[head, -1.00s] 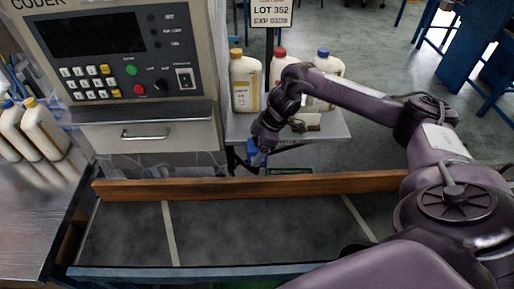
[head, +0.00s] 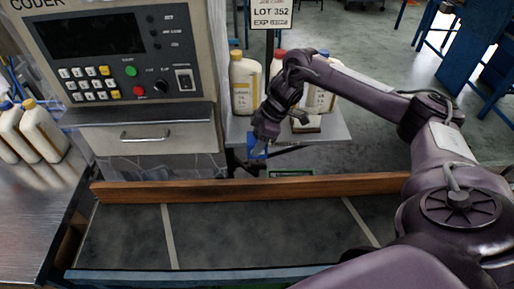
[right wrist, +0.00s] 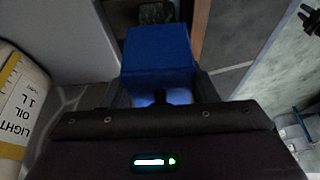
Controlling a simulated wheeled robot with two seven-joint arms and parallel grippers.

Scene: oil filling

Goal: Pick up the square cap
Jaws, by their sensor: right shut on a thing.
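The square cap is a blue block (head: 256,144), small in the head view at the front edge of the small table. In the right wrist view the blue square cap (right wrist: 158,50) fills the space between the finger tips, its flat face toward the camera. My right gripper (head: 258,153) is shut on it; its two fingers show on either side of the cap in the right wrist view (right wrist: 160,80). My left gripper is not in view.
Oil bottles stand on the small table (head: 335,130), one with a yellow cap (head: 245,85); others are partly behind my right arm. A wooden rail (head: 250,190) runs along the bare dark conveyor (head: 260,235). The coder cabinet (head: 150,140) stands left.

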